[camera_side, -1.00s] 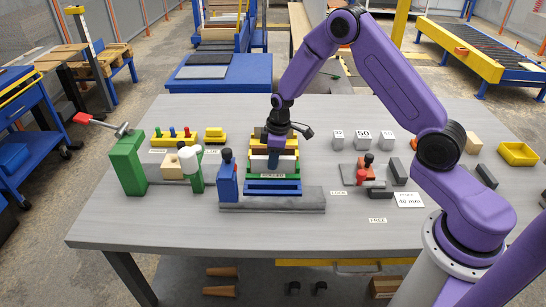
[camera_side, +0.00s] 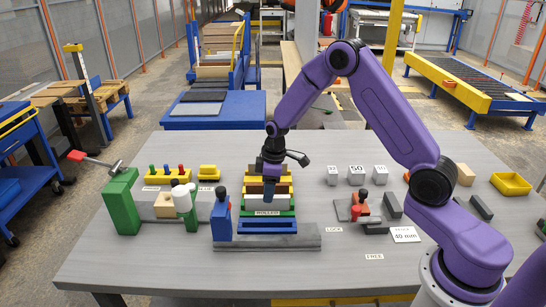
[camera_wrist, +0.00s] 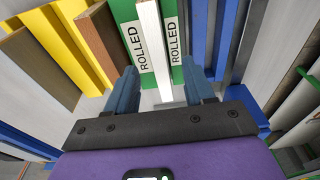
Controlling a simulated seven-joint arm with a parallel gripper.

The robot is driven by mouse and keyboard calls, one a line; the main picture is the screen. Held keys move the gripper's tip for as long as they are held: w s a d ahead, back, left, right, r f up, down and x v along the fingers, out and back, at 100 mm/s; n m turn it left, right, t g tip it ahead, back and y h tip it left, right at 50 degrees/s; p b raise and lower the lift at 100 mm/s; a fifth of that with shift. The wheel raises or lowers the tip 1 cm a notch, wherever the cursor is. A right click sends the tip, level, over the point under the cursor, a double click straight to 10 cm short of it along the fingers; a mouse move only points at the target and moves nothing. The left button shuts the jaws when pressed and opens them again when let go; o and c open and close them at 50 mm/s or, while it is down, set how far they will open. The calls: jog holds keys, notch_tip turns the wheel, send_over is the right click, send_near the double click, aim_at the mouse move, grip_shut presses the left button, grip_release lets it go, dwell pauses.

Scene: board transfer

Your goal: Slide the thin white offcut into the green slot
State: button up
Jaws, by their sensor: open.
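The thin white offcut (camera_wrist: 151,45) shows in the wrist view as a narrow white strip on edge. It stands between two green faces, each labelled ROLLED, of the green slot (camera_wrist: 125,12). How deep it sits there I cannot tell. My gripper (camera_wrist: 162,88) is open, with one blue finger on each side of the strip and gaps visible. In the side view my gripper (camera_side: 269,190) points down over the rack, just behind the ROLLED label of the green slot (camera_side: 287,212). The fingers partly hide the offcut there.
Yellow and brown pieces (camera_wrist: 103,40) stand left of the green slot in the wrist view; blue rails (camera_wrist: 230,35) stand right. In the side view a blue block (camera_side: 221,218) stands close left of the rack. Grey weights (camera_side: 357,175) and a red-topped fixture (camera_side: 359,208) stand to the right.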

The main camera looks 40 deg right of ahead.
notch_tip(320, 180, up, 14)
jog(key=s+d, duration=0.1)
jog(key=shift+f, duration=0.15)
jog(key=shift+s+d, duration=0.1)
jog(key=s+a+r+n, duration=0.1)
jog(key=s+a+r, duration=0.1)
jog(key=s+a, duration=0.5)
jog(key=s+a+r+n, duration=0.1)
jog(key=s+a, duration=0.1)
jog(key=s, duration=0.8)
jog(key=s+d+n, duration=0.1)
jog(key=s+d, duration=0.2)
jog(key=s, duration=1.5)
jog(key=shift+f+n+g+h, duration=0.25)
jog(key=shift+n+g+h, duration=0.05)
jog(key=shift+g, duration=0.1)
